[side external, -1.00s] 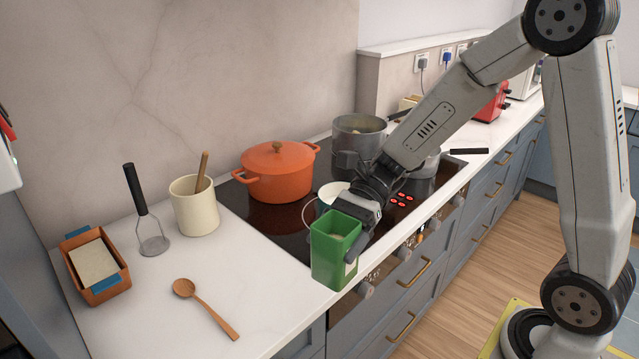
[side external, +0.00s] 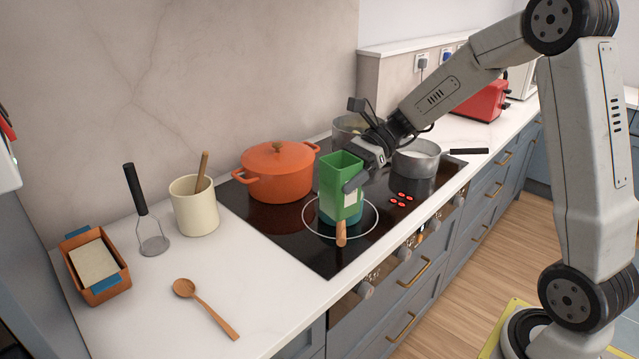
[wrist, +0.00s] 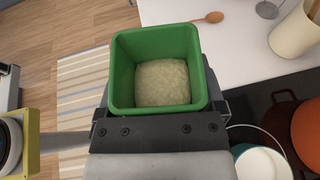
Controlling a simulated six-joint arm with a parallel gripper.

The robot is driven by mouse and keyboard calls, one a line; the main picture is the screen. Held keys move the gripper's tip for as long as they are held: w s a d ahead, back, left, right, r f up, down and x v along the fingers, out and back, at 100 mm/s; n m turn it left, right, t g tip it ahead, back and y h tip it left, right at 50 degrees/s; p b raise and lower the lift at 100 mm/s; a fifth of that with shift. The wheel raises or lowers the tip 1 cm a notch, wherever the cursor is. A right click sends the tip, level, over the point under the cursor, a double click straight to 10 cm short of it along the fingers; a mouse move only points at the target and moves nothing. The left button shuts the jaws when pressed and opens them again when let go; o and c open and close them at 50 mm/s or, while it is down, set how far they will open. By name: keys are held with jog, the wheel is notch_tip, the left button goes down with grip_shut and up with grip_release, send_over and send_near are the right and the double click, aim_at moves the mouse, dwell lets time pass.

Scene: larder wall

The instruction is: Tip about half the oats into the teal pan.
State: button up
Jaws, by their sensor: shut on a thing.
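The oats are in a green open-topped box (side external: 341,180), and their pale surface (wrist: 163,83) shows inside it in the wrist view. My gripper (side external: 356,181) is shut on the box and holds it about upright. The teal pan (side external: 326,214) sits on the front left of the hob, its wooden handle towards the front edge. In the side view the box is in front of most of the pan. In the wrist view the pan's white inside (wrist: 264,163) is beside the box at the lower right, partly cut off; the visible part looks empty.
An orange lidded pot (side external: 277,172) stands left of the box on the hob. A grey saucepan (side external: 417,160) is to the right, and a tall grey pot (side external: 347,130) is behind my gripper. A cream utensil crock (side external: 194,207) and wooden spoon (side external: 205,307) are on the left counter.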

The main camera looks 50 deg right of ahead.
jog(key=w+d+m+t+h, duration=0.1)
jog(key=w+d+m+t, duration=0.15)
jog(key=d, duration=1.05)
jog(key=w+d+m+t+h, duration=0.2)
jog(key=d+m+t, duration=0.2)
jog(key=d, duration=0.9)
jog(key=shift+n, duration=0.25)
notch_tip(320, 180, down, 17)
jog(key=shift+s+d+r, duration=0.1)
jog(key=shift+d+r, duration=0.05)
jog(key=shift+r, duration=0.05)
